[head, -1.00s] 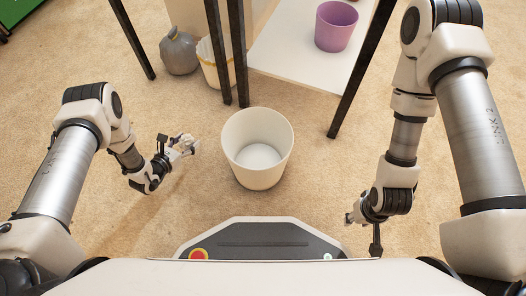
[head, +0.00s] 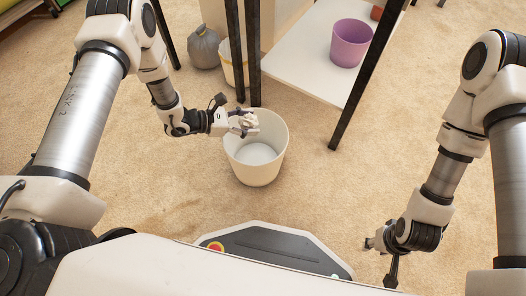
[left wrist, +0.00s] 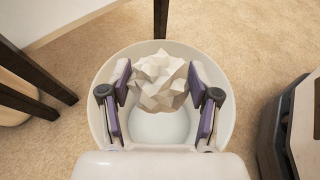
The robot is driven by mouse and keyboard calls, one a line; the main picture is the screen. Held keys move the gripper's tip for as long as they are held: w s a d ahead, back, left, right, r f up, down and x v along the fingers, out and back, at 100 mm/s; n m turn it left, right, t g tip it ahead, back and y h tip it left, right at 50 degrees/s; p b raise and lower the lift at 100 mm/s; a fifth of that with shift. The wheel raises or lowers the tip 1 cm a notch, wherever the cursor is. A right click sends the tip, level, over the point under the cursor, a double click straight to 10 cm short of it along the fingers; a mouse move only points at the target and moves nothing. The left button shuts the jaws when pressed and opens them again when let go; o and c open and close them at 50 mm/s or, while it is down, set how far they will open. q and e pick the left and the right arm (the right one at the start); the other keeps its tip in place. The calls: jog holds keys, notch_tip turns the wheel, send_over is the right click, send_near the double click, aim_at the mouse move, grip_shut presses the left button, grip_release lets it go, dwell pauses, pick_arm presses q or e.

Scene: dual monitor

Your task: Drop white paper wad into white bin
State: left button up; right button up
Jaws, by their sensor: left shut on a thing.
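The white bin (head: 258,168) stands upright and open on the carpet in the middle of the head view. My left gripper (head: 246,121) is over the bin's far left rim, shut on the crumpled white paper wad. In the left wrist view the white paper wad (left wrist: 158,80) sits between the two purple-padded fingers, with the bin's rim (left wrist: 101,132) and pale inside around and below it. The part of the bin under the wad is hidden. My right gripper (head: 368,243) is low at the right, apart from the bin; its fingers are too small to read.
Dark table legs (head: 253,60) stand just behind the bin, with another leg (head: 350,110) to the right. A purple bin (head: 351,43) is on a white low shelf (head: 300,75). A grey bag (head: 204,48) lies at the back left. Carpet right of the bin is clear.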

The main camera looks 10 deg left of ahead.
pick_arm(q)
notch_tip(320, 180, down, 6)
jog(key=b, duration=0.4)
jog(key=o, duration=0.8)
jog(key=shift+a, duration=0.15)
jog(key=v, duration=1.1)
jog(key=shift+s+a+r, duration=0.1)
jog(key=shift+s+a, duration=0.15)
jog(key=shift+a, duration=0.1)
jog(key=shift+r, duration=0.1)
